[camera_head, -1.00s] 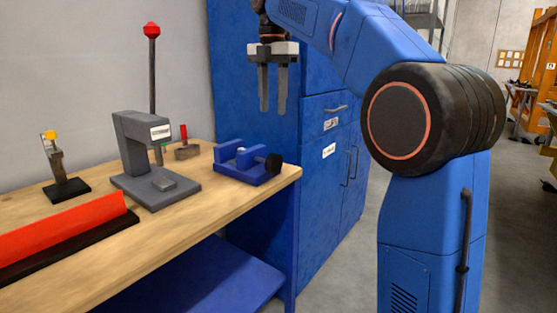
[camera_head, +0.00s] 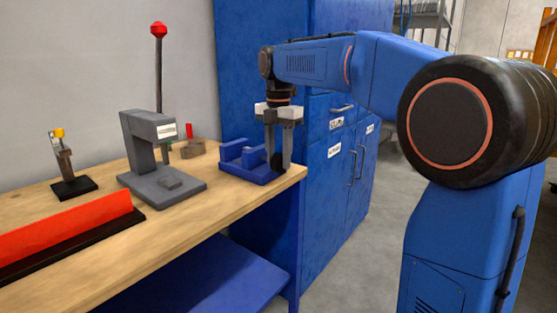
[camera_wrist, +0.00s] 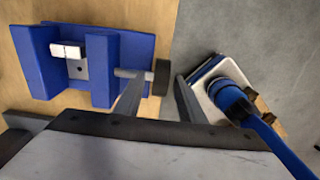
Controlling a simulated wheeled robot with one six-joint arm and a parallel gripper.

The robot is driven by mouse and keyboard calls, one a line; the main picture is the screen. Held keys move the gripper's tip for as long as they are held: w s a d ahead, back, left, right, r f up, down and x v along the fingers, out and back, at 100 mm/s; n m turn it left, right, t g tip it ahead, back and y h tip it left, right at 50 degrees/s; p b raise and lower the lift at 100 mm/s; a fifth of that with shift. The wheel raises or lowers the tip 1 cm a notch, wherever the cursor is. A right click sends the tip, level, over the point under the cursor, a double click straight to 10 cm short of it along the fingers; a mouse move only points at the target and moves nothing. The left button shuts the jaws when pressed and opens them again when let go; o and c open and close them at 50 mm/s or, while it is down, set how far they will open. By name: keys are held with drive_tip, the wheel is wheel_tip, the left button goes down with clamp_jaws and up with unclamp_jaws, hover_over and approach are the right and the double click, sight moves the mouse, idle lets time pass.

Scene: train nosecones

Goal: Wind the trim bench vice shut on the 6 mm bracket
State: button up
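The blue bench vice (camera_head: 252,174) sits at the right end of the wooden bench. The wrist view shows its blue jaws (camera_wrist: 102,70) from above, with a small pale piece (camera_wrist: 68,51), apparently the bracket, between them. I cannot tell how tightly the jaws meet it. A grey screw ends in a black knob (camera_wrist: 160,78) on the vice's right side. My gripper (camera_head: 278,165) points down at the knob. Its two fingers are apart, and in the wrist view (camera_wrist: 163,82) the knob lies between their tips, with a gap showing at the right finger.
A grey press (camera_head: 150,155) with a tall red-topped lever stands left of the vice. A small red-handled fixture (camera_head: 190,145) is behind it. A blue cabinet (camera_head: 325,170) stands close behind and right. A red bar (camera_head: 65,228) lies at the bench's front left.

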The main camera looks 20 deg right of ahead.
drive_tip(key=shift+f, duration=0.5)
clamp_jaws()
drive_tip(key=shift+d, duration=0.1)
drive_tip(key=g+y, duration=0.2)
drive_tip(key=y, duration=0.1)
drive_tip(key=shift+w+d, duration=0.2)
drive_tip(key=shift+w+d+g+y, duration=0.1)
drive_tip(key=shift+g+y, duration=0.75)
drive_tip(key=shift+y, duration=0.25)
drive_tip(key=shift+w+d+g+y, duration=0.1)
drive_tip(key=shift+g+y, duration=0.75)
drive_tip(key=shift+y, duration=0.25)
